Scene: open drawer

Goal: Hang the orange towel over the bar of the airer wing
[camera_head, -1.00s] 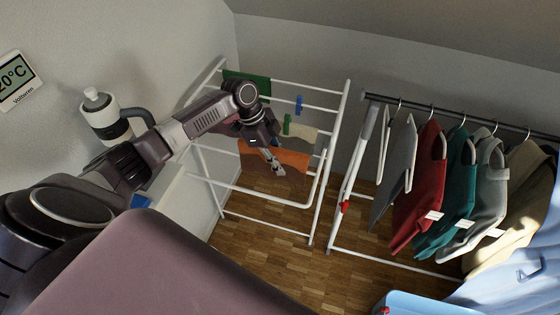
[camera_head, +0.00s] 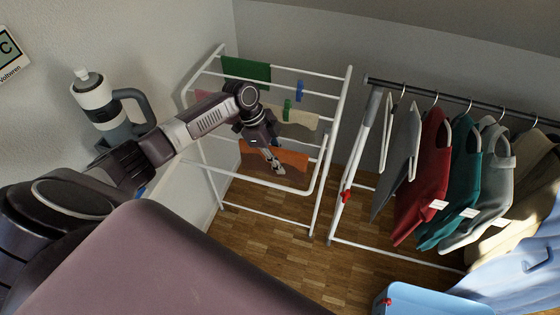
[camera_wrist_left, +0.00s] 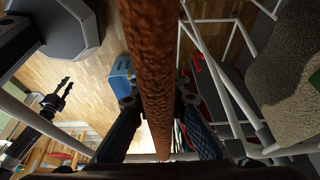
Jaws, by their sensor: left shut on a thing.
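The orange towel (camera_head: 292,158) is at the airer's wing (camera_head: 253,182), a white bar frame on the near side. My left gripper (camera_head: 275,165) is shut on the towel's edge and partly covers it in the head view. In the left wrist view the towel (camera_wrist_left: 152,70) is a narrow orange-brown band seen edge-on between the two fingers (camera_wrist_left: 158,100). A white bar crosses behind the band low in that view. I cannot tell whether any cloth lies over the wing bar. My right gripper (camera_wrist_left: 66,86) shows small at the left of the wrist view, its tips apart.
The airer (camera_head: 345,110) holds a green cloth (camera_head: 246,69), a beige cloth (camera_head: 298,118) and clothes pegs. A garment rack (camera_head: 470,112) stands to the right. A blue bin (camera_head: 430,304) is at the lower right. A bottle (camera_head: 95,95) stands at the left. Wood floor between is clear.

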